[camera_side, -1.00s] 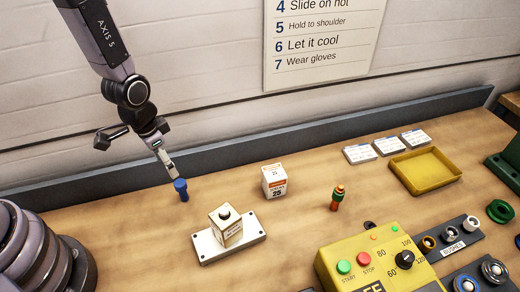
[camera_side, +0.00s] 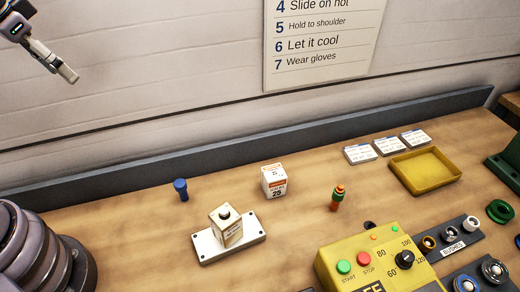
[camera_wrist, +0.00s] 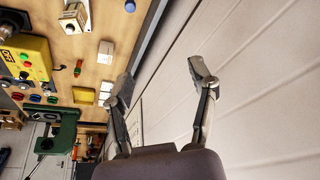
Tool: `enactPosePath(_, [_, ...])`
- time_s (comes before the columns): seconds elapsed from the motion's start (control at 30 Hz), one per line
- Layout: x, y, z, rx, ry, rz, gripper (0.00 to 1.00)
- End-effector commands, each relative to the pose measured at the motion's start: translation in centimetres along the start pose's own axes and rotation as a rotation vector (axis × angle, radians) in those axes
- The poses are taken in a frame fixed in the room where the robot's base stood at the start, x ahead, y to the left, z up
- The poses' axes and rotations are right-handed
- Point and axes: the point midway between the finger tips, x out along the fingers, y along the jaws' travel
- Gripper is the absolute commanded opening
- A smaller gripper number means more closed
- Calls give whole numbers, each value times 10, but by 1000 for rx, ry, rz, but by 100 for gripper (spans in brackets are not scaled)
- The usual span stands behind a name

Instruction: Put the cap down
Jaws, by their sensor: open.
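A small blue cap-like piece (camera_side: 181,189) stands upright on the wooden bench, left of the white plate. It also shows at the top edge of the wrist view (camera_wrist: 130,6). My gripper (camera_side: 68,74) is high at the upper left, in front of the wall and well clear of the blue piece. In the wrist view my gripper (camera_wrist: 161,80) has its two fingers spread wide with nothing between them.
A white plate (camera_side: 205,250) carries a cream block with a dark top. A small white box (camera_side: 274,181), a green-orange piece (camera_side: 337,198), a yellow tray (camera_side: 425,170) and a yellow control box (camera_side: 345,267) stand to the right. The bench around the blue piece is clear.

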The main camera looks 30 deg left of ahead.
Motion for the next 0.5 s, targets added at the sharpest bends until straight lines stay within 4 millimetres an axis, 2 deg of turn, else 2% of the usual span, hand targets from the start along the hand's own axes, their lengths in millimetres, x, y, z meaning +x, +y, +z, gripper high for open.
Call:
enactPosePath(0.03, [-21, -6, 11, -26, 38, -13, 57])
enactPosePath(0.1, [-41, -10, 26, -58, 67, -28, 57])
enactPosePath(0.2, [-60, -14, 46, -91, 97, -45, 57])
enactPosePath(0.27, [-67, -15, 54, -105, 108, -52, 57])
enactPosePath(0.33, [-72, -16, 60, -114, 115, -57, 63])
enactPosePath(0.5, [-74, -16, 64, -120, 118, -60, 63])
